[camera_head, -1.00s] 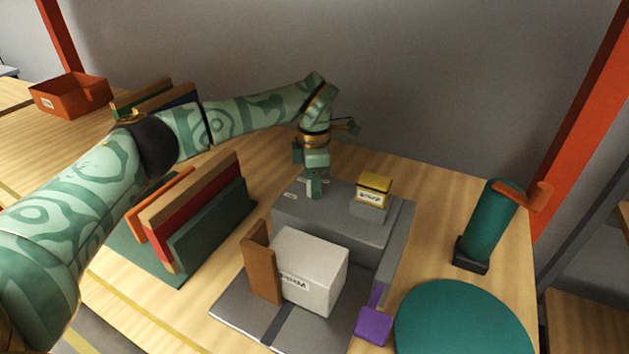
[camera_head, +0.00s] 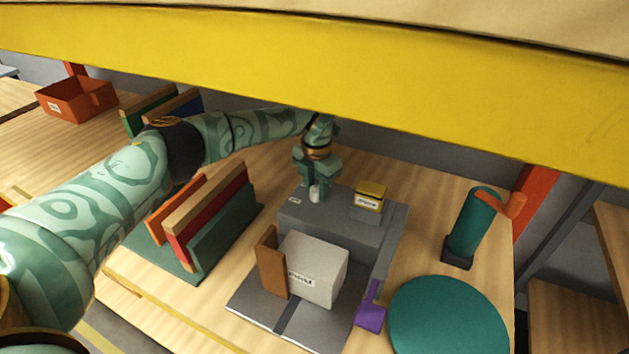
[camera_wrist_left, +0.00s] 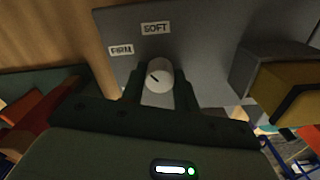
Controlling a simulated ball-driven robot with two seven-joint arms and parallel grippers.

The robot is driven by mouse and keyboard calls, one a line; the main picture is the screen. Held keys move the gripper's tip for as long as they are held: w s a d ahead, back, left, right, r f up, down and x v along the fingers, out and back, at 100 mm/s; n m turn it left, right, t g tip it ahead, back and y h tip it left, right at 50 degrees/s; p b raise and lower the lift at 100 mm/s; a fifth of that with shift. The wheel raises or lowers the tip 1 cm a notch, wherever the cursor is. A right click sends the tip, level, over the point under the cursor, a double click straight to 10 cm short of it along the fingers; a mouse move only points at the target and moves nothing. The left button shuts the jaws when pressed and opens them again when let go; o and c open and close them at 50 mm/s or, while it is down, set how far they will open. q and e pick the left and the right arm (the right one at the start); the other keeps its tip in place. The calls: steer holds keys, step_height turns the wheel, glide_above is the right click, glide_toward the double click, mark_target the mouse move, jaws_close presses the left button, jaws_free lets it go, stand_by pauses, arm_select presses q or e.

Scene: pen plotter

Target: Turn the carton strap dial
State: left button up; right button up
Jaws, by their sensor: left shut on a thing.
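The strap dial is a small white round knob (camera_wrist_left: 161,88) with a dark pointer line, on top of the grey strapping machine (camera_head: 335,226). The line points up and left in the left wrist view, roughly toward the FIRM label (camera_wrist_left: 121,49); the SOFT label (camera_wrist_left: 156,28) is above the dial. My left gripper (camera_wrist_left: 159,96) is shut on the dial, one finger on each side. In the head view my left gripper (camera_head: 314,188) reaches down onto the machine's back left, and only a bit of the dial shows. My right gripper is not in view.
A yellow-topped block (camera_head: 369,196) stands right of the dial. A white carton (camera_head: 318,268) sits in front beside a brown upright plate (camera_head: 270,262). A purple lever (camera_head: 371,316) and teal disc (camera_head: 448,318) are at right. A wide yellow band (camera_head: 300,65) crosses the upper head view.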

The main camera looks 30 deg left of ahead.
mark_target(317, 188)
arm_select(q)
steer(key=shift+w+r+n+p, duration=0.15)
steer(key=shift+n+p, duration=1.05)
steer(key=shift+n, duration=0.9)
steer(key=o, duration=1)
steer(key=shift+c, duration=0.2)
step_height(317, 188, up, 12)
steer(key=p, duration=0.2)
steer(key=shift+p, duration=0.4)
